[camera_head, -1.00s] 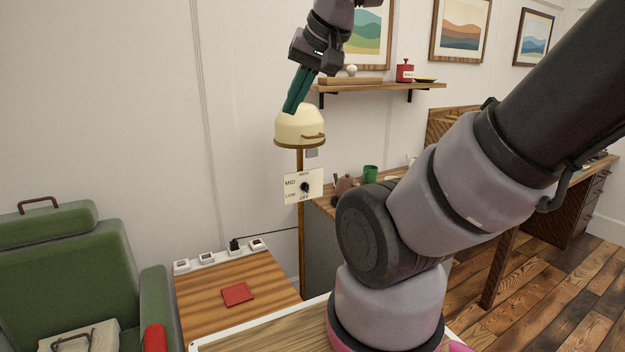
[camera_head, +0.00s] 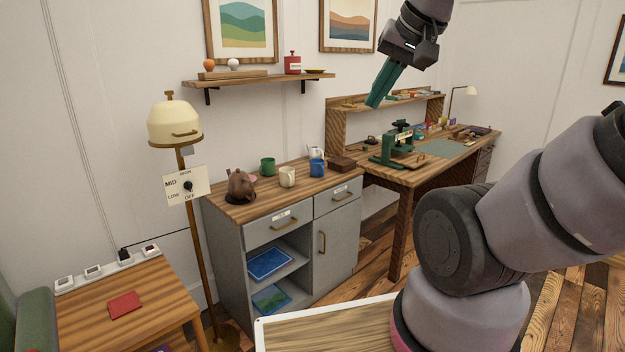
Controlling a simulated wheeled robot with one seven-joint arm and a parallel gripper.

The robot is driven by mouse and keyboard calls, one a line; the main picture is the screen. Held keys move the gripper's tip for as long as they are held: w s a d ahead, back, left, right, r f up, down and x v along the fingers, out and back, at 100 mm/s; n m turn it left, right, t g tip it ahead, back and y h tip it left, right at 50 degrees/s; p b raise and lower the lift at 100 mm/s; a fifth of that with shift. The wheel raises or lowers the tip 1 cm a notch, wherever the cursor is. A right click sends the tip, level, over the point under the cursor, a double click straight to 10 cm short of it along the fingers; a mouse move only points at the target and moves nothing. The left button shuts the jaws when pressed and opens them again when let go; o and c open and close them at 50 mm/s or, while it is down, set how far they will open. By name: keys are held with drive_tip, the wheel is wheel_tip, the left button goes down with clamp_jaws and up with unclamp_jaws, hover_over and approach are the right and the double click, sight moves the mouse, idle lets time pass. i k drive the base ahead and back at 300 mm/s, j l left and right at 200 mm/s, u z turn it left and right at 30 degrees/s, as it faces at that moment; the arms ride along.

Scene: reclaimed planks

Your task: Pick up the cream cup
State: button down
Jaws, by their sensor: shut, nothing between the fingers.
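The cream cup (camera_head: 287,177) stands upright on the wooden top of a grey cabinet (camera_head: 226,211). A green cup (camera_head: 267,167) stands behind it to the left, and a blue cup (camera_head: 317,168) stands to its right. A white cup (camera_head: 316,153) is partly hidden behind the blue one. My gripper (camera_head: 373,104) has green fingers, is shut and empty, and points down and left. It is raised in the air, above and to the right of the cups in the picture, apart from all of them.
A wall shelf (camera_head: 258,82) hangs above. A floor lamp (camera_head: 175,122) stands at the cabinet's left. A workbench (camera_head: 408,178) with a green press (camera_head: 390,150) is to the right.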

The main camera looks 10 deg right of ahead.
sight(286, 174)
drive_tip(key=i+l+u, duration=0.1)
drive_tip(key=i+l, duration=0.3)
drive_tip(key=i+l+u, duration=0.1)
drive_tip(key=i+l, duration=0.3)
drive_tip(key=i+l+u, duration=0.1)
drive_tip(key=i+l, duration=0.25)
drive_tip(key=l, duration=0.2)
drive_tip(key=i+l, duration=0.4)
drive_tip(key=i+l+u, duration=0.15)
drive_tip(key=i+l, duration=0.2)
drive_tip(key=l, duration=0.25)
